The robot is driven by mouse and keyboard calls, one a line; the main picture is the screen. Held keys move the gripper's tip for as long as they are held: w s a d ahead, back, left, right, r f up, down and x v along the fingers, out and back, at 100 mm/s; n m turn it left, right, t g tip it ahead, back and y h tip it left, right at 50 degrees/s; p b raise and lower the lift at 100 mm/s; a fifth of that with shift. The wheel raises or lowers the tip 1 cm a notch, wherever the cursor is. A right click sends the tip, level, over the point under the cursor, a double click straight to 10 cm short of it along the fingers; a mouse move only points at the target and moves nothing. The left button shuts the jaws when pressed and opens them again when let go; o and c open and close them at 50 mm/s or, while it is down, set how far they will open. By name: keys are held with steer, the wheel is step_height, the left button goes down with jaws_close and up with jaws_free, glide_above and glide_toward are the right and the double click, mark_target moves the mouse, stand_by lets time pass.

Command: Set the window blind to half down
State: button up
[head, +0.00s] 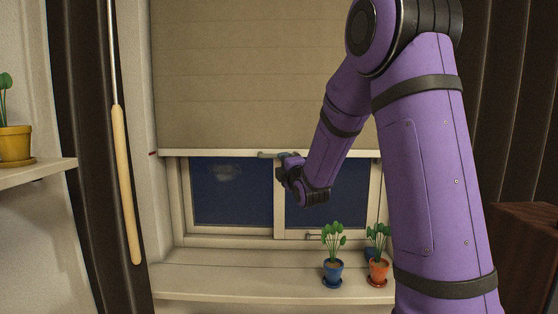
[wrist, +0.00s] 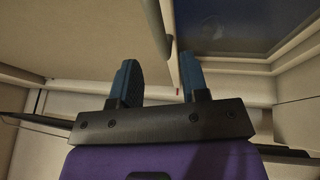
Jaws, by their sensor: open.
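The beige window blind (head: 250,75) covers the upper window, and its pale bottom bar (head: 215,153) hangs level. A small red mark (head: 152,153) on the left window surround is at about the bar's height; it also shows in the wrist view (wrist: 178,92). My gripper (head: 264,155) is at the middle of the bar, its fingers pointing left. In the wrist view my gripper (wrist: 158,60) is open, and the bar (wrist: 160,35) passes through the gap between its blue fingers. Whether either finger touches the bar cannot be told.
Dark glass (head: 230,195) shows below the bar. A blue-potted plant (head: 333,270) and an orange-potted plant (head: 378,268) stand on the sill (head: 220,280). A wand (head: 126,190) hangs at left, near a shelf (head: 30,172) with a yellow pot (head: 15,145). The left sill is clear.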

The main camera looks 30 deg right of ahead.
steer(key=shift+v, duration=1.85)
steer(key=s+a+m+g+y, duration=0.1)
steer(key=s+a+m+g, duration=0.3)
steer(key=s, duration=0.7)
steer(key=s+a+m+g+y, duration=0.1)
steer(key=s+a+m+g, duration=0.4)
steer(key=s, duration=0.7)
steer(key=s+a+m+g+y, duration=0.1)
steer(key=s+a+m+g, duration=0.4)
steer(key=s, duration=0.7)
steer(key=a+f+m, duration=0.1)
steer(key=a+m, duration=0.1)
steer(key=shift+m+y, duration=0.3)
steer(key=shift+y, duration=0.1)
